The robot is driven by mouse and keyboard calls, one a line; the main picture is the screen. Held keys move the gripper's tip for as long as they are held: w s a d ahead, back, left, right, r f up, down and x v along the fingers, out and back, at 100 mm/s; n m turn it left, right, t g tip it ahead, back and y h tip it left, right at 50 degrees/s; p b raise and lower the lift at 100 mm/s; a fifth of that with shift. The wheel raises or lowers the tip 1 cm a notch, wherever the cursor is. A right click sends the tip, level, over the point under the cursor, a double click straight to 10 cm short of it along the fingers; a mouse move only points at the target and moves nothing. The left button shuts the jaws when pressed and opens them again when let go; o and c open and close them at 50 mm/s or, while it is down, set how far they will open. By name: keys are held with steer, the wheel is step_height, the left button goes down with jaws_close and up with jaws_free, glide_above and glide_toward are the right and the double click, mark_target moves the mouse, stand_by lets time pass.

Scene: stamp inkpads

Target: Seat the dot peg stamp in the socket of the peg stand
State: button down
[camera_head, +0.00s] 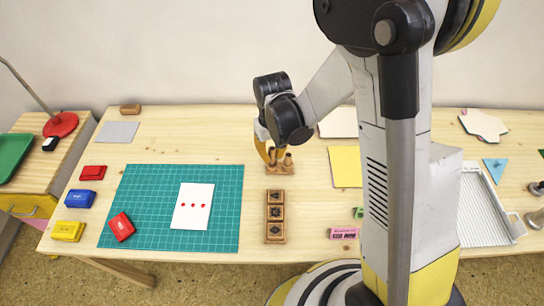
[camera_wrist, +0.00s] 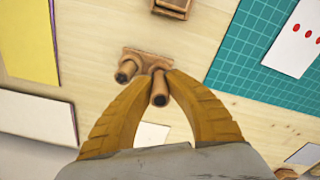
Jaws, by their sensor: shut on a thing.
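My gripper (camera_head: 274,160) is over the small wooden peg stand (camera_head: 282,171), near the middle of the table. In the wrist view the two yellow fingers (camera_wrist: 163,75) are closed around a brown wooden peg stamp (camera_wrist: 159,92). The peg stand (camera_wrist: 136,53) lies just beyond the fingertips there. A second brown peg (camera_wrist: 126,72) stands on its left part, beside the held one. The held stamp's lower end is hidden by the stand and fingers, so I cannot tell whether it is in the socket or just above it.
A wooden rack of square stamps (camera_head: 275,239) stands in front of the stand. A green cutting mat (camera_head: 150,195) holds a white card (camera_head: 190,218) with three red dots and a red inkpad (camera_head: 121,227). A yellow sheet (camera_head: 345,167) lies right.

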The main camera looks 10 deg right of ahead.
steer(key=shift+s+f+b, duration=0.1)
steer(key=shift+f+b, duration=0.4)
steer(key=shift+f, duration=0.35)
steer(key=c, duration=1.4)
jaws_free()
steer(key=shift+r, duration=0.1)
steer(key=shift+o, duration=0.2)
steer(key=shift+r, duration=0.1)
step_height(320, 180, up, 9)
steer(key=s, duration=0.2)
steer(key=shift+a, duration=0.25)
steer(key=shift+w+r+p, duration=0.15)
steer(key=shift+r+p, duration=0.05)
steer(key=shift+p, duration=0.6)
